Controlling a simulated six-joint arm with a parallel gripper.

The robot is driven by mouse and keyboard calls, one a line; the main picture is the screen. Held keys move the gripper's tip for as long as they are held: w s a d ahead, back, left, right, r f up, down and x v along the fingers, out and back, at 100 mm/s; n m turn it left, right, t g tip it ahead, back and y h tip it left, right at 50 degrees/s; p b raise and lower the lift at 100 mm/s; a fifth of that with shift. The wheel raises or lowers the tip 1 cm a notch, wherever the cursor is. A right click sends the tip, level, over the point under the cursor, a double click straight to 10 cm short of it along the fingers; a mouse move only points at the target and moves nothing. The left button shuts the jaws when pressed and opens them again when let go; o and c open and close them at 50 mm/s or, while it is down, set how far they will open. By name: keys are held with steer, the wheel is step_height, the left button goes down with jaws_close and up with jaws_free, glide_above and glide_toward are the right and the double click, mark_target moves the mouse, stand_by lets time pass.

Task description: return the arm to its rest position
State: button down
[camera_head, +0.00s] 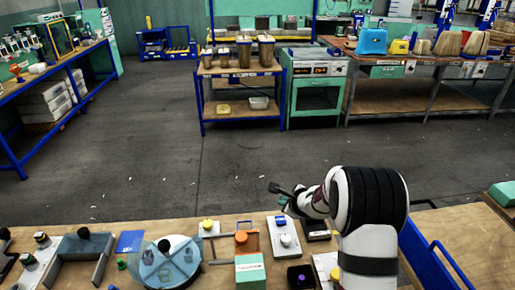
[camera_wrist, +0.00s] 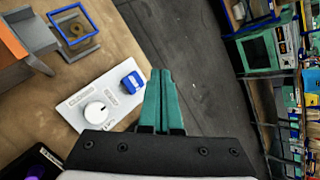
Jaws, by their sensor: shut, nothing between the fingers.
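My gripper (camera_head: 279,196) is above the far edge of the wooden bench in the head view, in front of my white and black arm. In the wrist view its green fingers (camera_wrist: 162,98) are together with nothing between them. Beside the fingers, to the left, a white device (camera_wrist: 103,102) with a round knob and a blue block lies on the bench. The same white device shows in the head view (camera_head: 284,236), just below the gripper.
The bench (camera_head: 225,253) also holds a round blue-topped fixture (camera_head: 164,263), a teal box (camera_head: 250,270) and an orange-and-grey device (camera_head: 246,240). A blue frame (camera_head: 428,258) stands right of my arm. Beyond the bench is open dark floor (camera_head: 150,170).

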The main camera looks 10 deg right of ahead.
steer(key=s+a+r+n+y, duration=0.3)
steer(key=s+a+r+n, duration=0.2)
steer(key=a+r, duration=0.35)
steer(key=s+a+r+n+g+y, duration=0.1)
steer(key=s+a+r+n+g, duration=0.2)
steer(key=s, duration=0.5)
steer(key=s+a+r+n+g+y, duration=0.1)
steer(key=s+a+r+n, duration=0.2)
steer(key=s+n, duration=0.35)
steer(key=s+d+f+n+g+h, duration=0.1)
steer(key=s+d+n+g+h, duration=0.1)
steer(key=s, duration=1)
steer(key=s+d+f+n+g+h, duration=0.2)
steer(key=s+d+g+h, duration=0.1)
steer(key=s, duration=0.9)
steer(key=shift+d, duration=0.6)
steer(key=shift+w, duration=0.1)
